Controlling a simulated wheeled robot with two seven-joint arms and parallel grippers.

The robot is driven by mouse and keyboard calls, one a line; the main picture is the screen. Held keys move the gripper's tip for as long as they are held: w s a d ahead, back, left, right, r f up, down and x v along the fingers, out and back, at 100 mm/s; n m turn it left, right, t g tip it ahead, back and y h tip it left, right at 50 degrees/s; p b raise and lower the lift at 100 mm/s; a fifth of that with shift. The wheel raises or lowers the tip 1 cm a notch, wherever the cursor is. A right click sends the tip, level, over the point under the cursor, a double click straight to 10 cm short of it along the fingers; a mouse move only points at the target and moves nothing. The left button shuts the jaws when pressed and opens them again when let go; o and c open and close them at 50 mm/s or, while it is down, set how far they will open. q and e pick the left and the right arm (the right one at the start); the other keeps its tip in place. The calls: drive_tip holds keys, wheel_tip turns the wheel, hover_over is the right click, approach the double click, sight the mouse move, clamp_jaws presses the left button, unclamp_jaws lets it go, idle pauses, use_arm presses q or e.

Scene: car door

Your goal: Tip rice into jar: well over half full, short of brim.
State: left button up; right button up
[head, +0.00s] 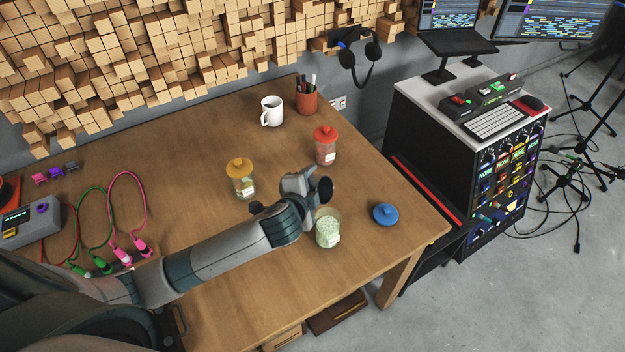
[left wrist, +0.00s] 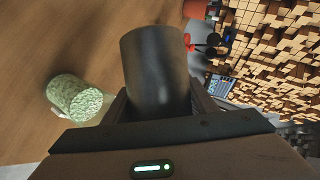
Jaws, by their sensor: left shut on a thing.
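My left gripper (head: 308,187) is shut on a dark cylindrical cup (head: 325,189), just above and behind the open jar in the head view. In the left wrist view the cup (left wrist: 157,75) sits between the fingers. It looks tilted, its round end facing right in the head view; its inside is hidden. The open glass jar (head: 328,230) stands upright on the table, holding pale green-white rice. In the left wrist view the jar (left wrist: 78,98) is left of the cup, apart from it, with grains showing near its mouth. The exact level is hard to tell. No falling grains show.
A blue lid (head: 386,214) lies right of the jar. A yellow-lidded jar (head: 242,180), a red-lidded jar (head: 325,146), a white mug (head: 271,111) and a pen cup (head: 307,99) stand behind. Cables (head: 90,230) lie at left. The table's front edge is close to the open jar.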

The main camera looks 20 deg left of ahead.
use_arm(q)
drive_tip(key=shift+r+n+h+p, duration=0.4)
drive_tip(key=shift+n+h, duration=0.1)
drive_tip(key=shift+f, duration=0.1)
use_arm(e)
drive_tip(key=shift+r, duration=0.75)
drive_tip(key=shift+r, duration=0.1)
use_arm(q)
drive_tip(key=shift+a+r+n+g+h+p, duration=0.1)
drive_tip(key=shift+r+n+g+h+p, duration=0.3)
drive_tip(key=shift+n+h+p, duration=0.45)
drive_tip(key=shift+r+n+h, duration=0.15)
drive_tip(key=shift+n+h, duration=0.4)
drive_tip(key=shift+h, duration=0.2)
use_arm(e)
wheel_tip(320, 180, up, 2)
use_arm(q)
drive_tip(key=shift+n+h, duration=0.3)
